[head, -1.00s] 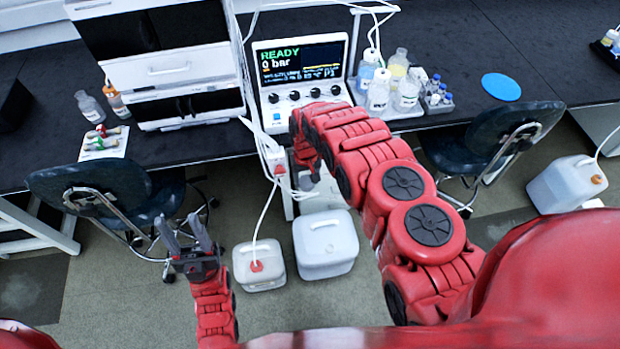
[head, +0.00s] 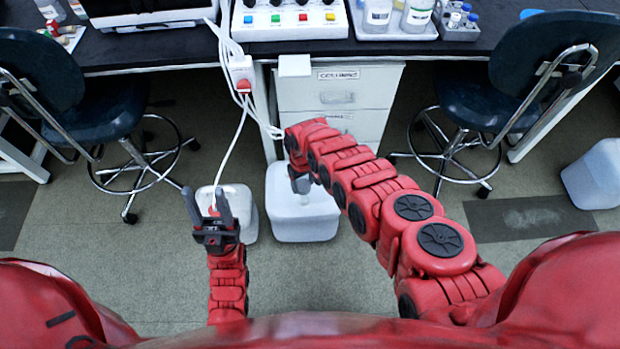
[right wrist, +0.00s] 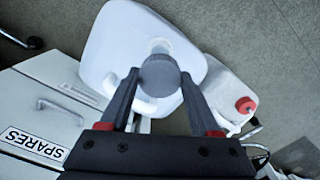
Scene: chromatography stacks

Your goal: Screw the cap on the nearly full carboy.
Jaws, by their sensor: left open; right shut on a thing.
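The white carboy (head: 303,223) stands on the floor in front of the drawers. In the right wrist view this carboy (right wrist: 115,45) shows its short neck (right wrist: 158,46) and a loop handle. My right gripper (head: 300,184) is over the carboy and shut on a round grey cap (right wrist: 160,75). The cap hides part of the neck in the wrist view; I cannot tell whether they touch. My left gripper (head: 204,194) is open and empty, in front of a smaller red-capped carboy (head: 246,212). The liquid level is not visible.
A white tube (head: 232,152) runs from the smaller carboy up to the bench. The drawer unit (head: 340,92) stands close behind the large carboy. Stools stand left (head: 125,125) and right (head: 470,110). Another carboy (head: 597,174) is at the far right.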

